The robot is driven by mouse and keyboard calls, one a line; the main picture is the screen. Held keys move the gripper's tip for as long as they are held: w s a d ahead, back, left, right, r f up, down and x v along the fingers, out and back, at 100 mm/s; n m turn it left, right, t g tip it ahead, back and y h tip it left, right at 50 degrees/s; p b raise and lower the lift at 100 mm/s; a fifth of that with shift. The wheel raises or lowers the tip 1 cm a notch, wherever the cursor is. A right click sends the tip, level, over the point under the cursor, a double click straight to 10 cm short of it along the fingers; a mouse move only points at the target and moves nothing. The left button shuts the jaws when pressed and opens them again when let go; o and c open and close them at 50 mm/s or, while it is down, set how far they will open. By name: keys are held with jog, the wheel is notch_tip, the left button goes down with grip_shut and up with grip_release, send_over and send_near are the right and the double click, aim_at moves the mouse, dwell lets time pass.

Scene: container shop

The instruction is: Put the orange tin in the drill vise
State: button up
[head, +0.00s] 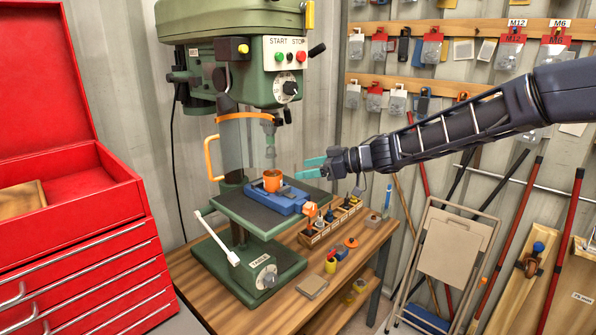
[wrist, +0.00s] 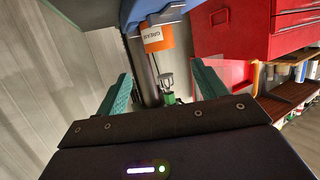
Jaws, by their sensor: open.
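The orange tin (head: 272,181) stands upright at the blue drill vise (head: 288,203) on the drill press table. Its lower part is hidden by the vise, so I cannot tell if the jaws touch it. My gripper (head: 302,168) is to the right of the tin, apart from it, with its teal fingers spread and nothing between them. In the wrist view the tin (wrist: 155,40) shows its pale label beyond the open fingers of my gripper (wrist: 163,82). Part of the blue vise (wrist: 133,15) shows at the top.
The green drill press (head: 240,70) stands over the vise, with a clear guard and orange handle (head: 209,158) to the left. A wooden bit rack (head: 330,224) and small items lie on the bench (head: 345,268). A red tool chest (head: 75,240) stands at left.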

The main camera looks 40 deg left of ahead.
jog(key=shift+w+d+r, duration=0.1)
jog(key=shift+w+d, duration=0.05)
jog(key=shift+d, duration=0.1)
